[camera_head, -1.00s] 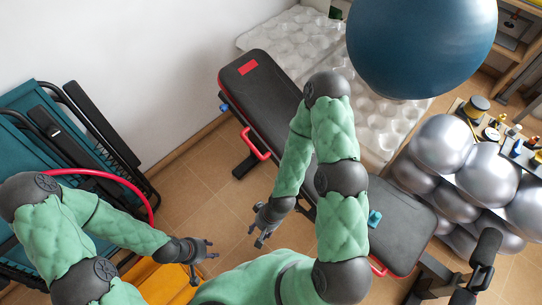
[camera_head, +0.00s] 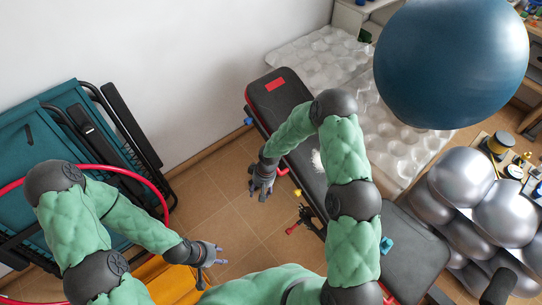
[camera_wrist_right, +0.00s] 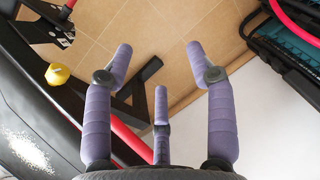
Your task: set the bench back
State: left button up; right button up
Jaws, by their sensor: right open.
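The bench is black, with a red label on its long back pad (camera_head: 280,98) and a separate seat pad (camera_head: 415,262). The back pad looks low and nearly flat. A white powdery patch (camera_head: 318,160) lies on it, also visible in the right wrist view (camera_wrist_right: 28,152). A yellow knob (camera_head: 298,192) shows on the bench's side, also in the right wrist view (camera_wrist_right: 57,74). My right gripper (camera_head: 262,186) is open and empty beside the bench's left edge; its spread fingers show in the wrist view (camera_wrist_right: 160,60). My left gripper (camera_head: 212,258) is open and empty over the floor.
A blue ball (camera_head: 450,65) and silver balls (camera_head: 505,205) are at the right. A small teal item (camera_head: 387,245) lies on the seat. Folded teal loungers (camera_head: 50,135) and a red hoop (camera_head: 135,172) are at the left. Tiled floor (camera_head: 215,200) between is clear.

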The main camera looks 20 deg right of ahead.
jog(key=w+d+r+n+t+h+p, duration=0.1)
jog(key=w+d+r+h, duration=0.1)
jog(key=w+d+r, duration=0.4)
jog(key=w+d+r+h+p, duration=0.1)
jog(key=w+r+h, duration=0.1)
jog(key=w+r, duration=0.35)
jog(key=f+b, duration=0.1)
jog(key=f, duration=0.3)
jog(key=w+d+f+b, duration=0.1)
jog(key=f, duration=0.3)
jog(key=w+f+b, duration=0.1)
jog(key=f, duration=0.3)
jog(key=shift+w+d, duration=0.15)
jog(key=shift+d, duration=0.25)
grip_shut()
